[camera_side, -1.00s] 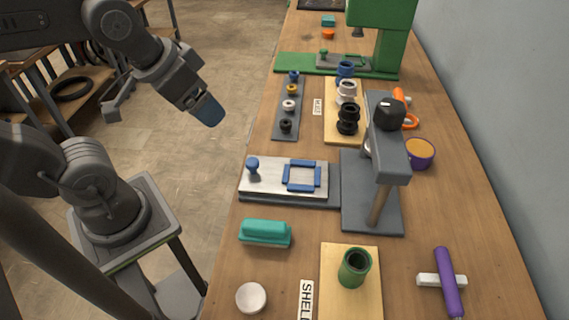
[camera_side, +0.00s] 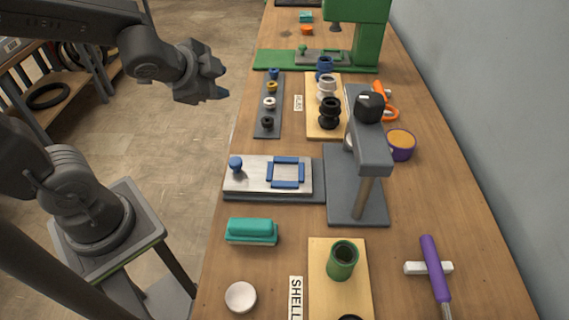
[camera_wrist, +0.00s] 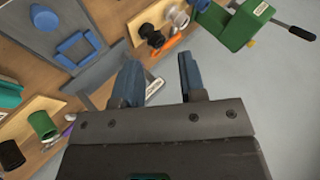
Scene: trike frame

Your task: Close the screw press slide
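The grey screw press (camera_side: 368,150) stands mid-bench in the side view, with a black knob on top. Its silver slide (camera_side: 250,176) sticks out to the left of the press, clear of the head. The slide carries a blue square frame (camera_side: 286,172) and a blue round knob (camera_side: 236,163) at its left end. The knob also shows in the wrist view (camera_wrist: 45,18), at the upper left. My gripper (camera_side: 216,80) hangs in the air left of the bench, apart from the slide. In the wrist view its blue-tipped fingers (camera_wrist: 162,78) are apart with nothing between them.
A teal block (camera_side: 251,231) and a white disc (camera_side: 241,297) lie in front of the slide. A grey strip with several small knobs (camera_side: 268,104) lies behind it. A green press (camera_side: 358,35) stands at the back. A purple-handled tool (camera_side: 434,267) lies front right.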

